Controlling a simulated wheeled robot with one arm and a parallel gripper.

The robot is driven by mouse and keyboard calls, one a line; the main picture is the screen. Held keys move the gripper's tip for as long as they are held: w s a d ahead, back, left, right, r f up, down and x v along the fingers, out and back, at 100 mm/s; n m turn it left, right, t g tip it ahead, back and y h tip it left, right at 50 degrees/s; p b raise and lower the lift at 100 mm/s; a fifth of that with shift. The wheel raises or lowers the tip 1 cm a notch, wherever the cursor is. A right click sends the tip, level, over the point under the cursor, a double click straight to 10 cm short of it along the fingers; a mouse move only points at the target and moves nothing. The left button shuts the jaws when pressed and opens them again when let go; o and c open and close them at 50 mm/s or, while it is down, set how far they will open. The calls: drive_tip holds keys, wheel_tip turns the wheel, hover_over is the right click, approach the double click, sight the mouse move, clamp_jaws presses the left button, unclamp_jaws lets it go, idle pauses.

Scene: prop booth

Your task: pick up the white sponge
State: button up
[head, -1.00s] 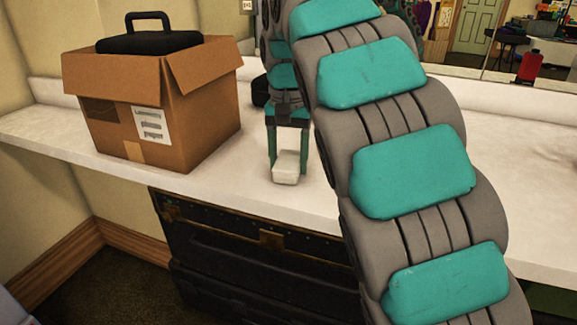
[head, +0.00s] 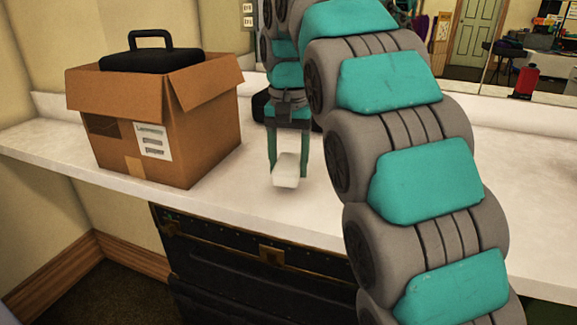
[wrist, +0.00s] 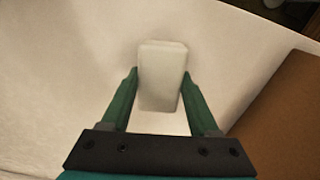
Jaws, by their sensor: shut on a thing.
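The white sponge (head: 286,172) is a small pale block above the white counter, near its front edge. My gripper (head: 287,172) points down, with one green finger on each side of the sponge. In the wrist view my gripper (wrist: 160,95) is shut on the sponge (wrist: 161,72), which sits between the fingertips. In the head view the sponge looks close to the counter surface; the gap beneath it is hard to judge.
A cardboard box (head: 205,125) holding a black case (head: 150,58) stands on the counter (head: 225,190) to the left. A dark object sits behind my gripper. A black trunk (head: 260,265) is below the counter. A red bottle (head: 526,82) shows at the back right.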

drive_tip(key=shift+a+r+p, duration=0.1)
drive_tip(key=shift+r+p, duration=0.1)
drive_tip(key=shift+p, duration=0.1)
drive_tip(key=s+a+r+b, duration=0.1)
drive_tip(key=s+b, duration=0.1)
drive_tip(key=s, duration=1.4)
drive_tip(key=shift+r, duration=0.2)
drive_tip(key=shift+a, duration=0.1)
drive_tip(key=o, duration=0.8)
drive_tip(key=c, duration=0.6)
drive_tip(key=shift+c, duration=0.2)
